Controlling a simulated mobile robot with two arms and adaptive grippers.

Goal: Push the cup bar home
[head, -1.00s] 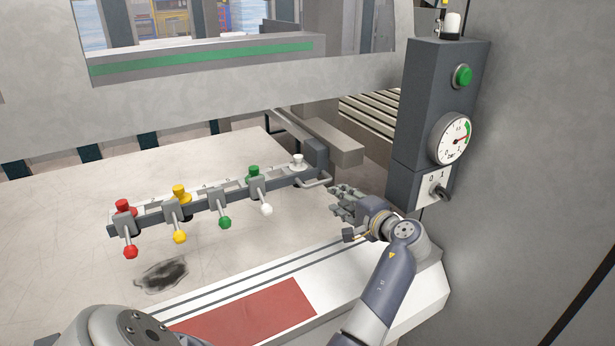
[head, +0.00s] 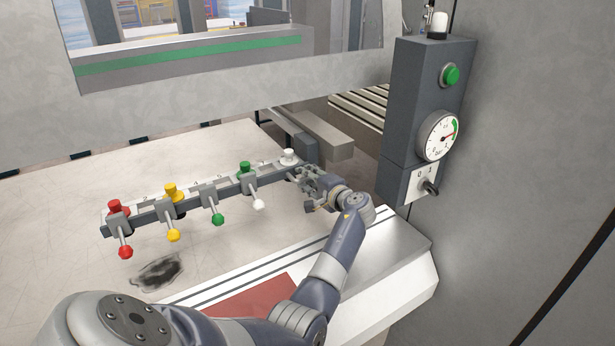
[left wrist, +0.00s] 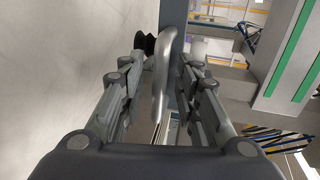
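The cup bar (head: 232,190) is a dark beam lying across the pale sheet, with red, yellow, green and white knobs and several ball-ended levers along it. At its right end stands a dark block (head: 305,150). My left gripper (head: 308,180) is at this right end, over the bar's metal handle, which it mostly hides in the head view. In the left wrist view the handle (left wrist: 162,78) stands between the fingers of my left gripper (left wrist: 163,80). The fingers are open, with gaps visible on both sides. My right gripper is not in view.
The pale sheet (head: 60,200) has a dark smudge (head: 158,270). A grey control box (head: 425,110) with green button, gauge and switch stands right of my gripper. A white ledge with a red patch (head: 245,300) runs along the front. A large machine beam (head: 230,85) crosses above.

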